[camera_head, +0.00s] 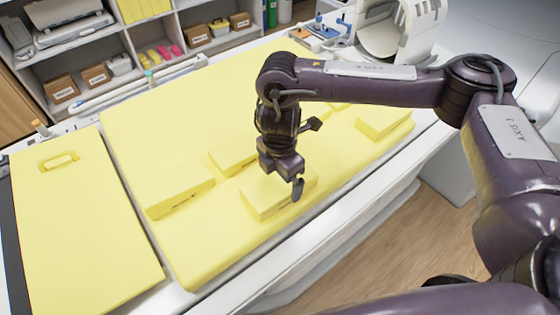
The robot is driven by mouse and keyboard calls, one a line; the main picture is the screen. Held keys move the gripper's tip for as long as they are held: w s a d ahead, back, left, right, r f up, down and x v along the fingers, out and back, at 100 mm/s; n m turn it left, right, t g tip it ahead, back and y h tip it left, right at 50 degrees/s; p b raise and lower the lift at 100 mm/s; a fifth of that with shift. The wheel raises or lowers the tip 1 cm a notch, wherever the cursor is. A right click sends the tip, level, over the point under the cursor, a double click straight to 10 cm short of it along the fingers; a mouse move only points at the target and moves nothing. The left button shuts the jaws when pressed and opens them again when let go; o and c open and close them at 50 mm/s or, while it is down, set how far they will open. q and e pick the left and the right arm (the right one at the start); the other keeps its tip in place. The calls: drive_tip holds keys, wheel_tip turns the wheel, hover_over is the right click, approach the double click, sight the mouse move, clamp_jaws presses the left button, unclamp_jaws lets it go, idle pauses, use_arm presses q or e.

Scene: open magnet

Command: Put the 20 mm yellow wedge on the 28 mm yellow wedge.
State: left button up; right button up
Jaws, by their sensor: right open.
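Several yellow wedges lie on the yellow mat (140,125) of the table. One wedge (180,190) is at the left, one (228,158) is behind it towards the middle, one (262,200) is at the front, and one (383,122) is at the far right. Another is partly hidden behind my right arm. The size marks are too small to read, so I cannot tell which is 20 mm or 28 mm. My right gripper (304,158) is open and empty, over the front wedge and covering part of it. My left gripper is not in view.
A large yellow pad (75,225) with a handle slot lies at the left. Shelves with boxes (60,89) stand behind. A white curved device (385,35) is at the back right. The mat's front left part is clear.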

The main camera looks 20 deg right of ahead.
sight(280, 181)
wheel_tip(280, 181, up, 12)
drive_tip(key=shift+f, duration=0.2)
idle(0.7)
